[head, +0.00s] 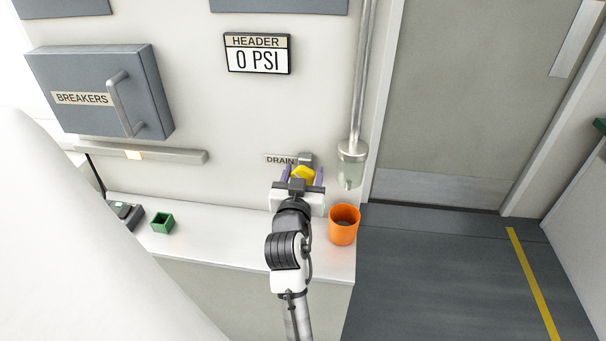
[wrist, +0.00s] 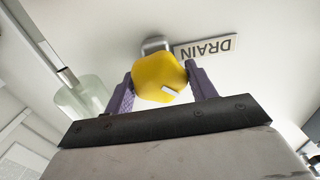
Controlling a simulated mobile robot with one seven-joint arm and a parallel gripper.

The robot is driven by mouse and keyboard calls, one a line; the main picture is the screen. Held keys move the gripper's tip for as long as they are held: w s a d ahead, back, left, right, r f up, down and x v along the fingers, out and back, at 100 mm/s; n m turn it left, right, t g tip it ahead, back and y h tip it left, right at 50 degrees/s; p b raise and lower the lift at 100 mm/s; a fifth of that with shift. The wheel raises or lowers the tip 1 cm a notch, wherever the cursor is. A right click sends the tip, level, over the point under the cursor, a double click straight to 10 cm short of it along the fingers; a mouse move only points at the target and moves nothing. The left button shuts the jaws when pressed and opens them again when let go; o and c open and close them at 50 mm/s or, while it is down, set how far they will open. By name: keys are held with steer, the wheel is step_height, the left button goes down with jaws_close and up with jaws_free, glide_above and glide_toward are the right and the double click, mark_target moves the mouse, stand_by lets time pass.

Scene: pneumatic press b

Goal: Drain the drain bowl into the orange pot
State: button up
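The clear drain bowl (head: 350,172) hangs at the lower end of a vertical pipe on the wall. It also shows at the left in the wrist view (wrist: 85,97). The orange pot (head: 343,226) stands upright on the counter's right end, below the bowl and to the right of my gripper. A yellow knob (head: 303,173) sits on a grey wall fitting by the DRAIN label (head: 280,160). My gripper (wrist: 160,80) has its purple fingers on both sides of the yellow knob (wrist: 158,76), seemingly touching it. The pot's inside is dark; its contents are unclear.
A small green box (head: 162,223) and a dark device (head: 126,215) lie on the counter (head: 215,236) at the left. A grey BREAKERS box (head: 90,90) and a HEADER gauge reading 0 PSI (head: 258,54) are on the wall. A door (head: 460,100) and open floor lie right.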

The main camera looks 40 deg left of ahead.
steer(key=c, duration=0.5)
steer(key=shift+f+m+b, duration=0.25)
steer(key=shift+m+b, duration=0.25)
steer(key=shift+b, duration=0.4)
steer(key=shift+r+m+b, duration=0.2)
steer(key=shift+m+b, duration=0.5)
steer(key=shift+m, duration=0.3)
steer(key=o, duration=1)
steer(key=shift+c, duration=0.2)
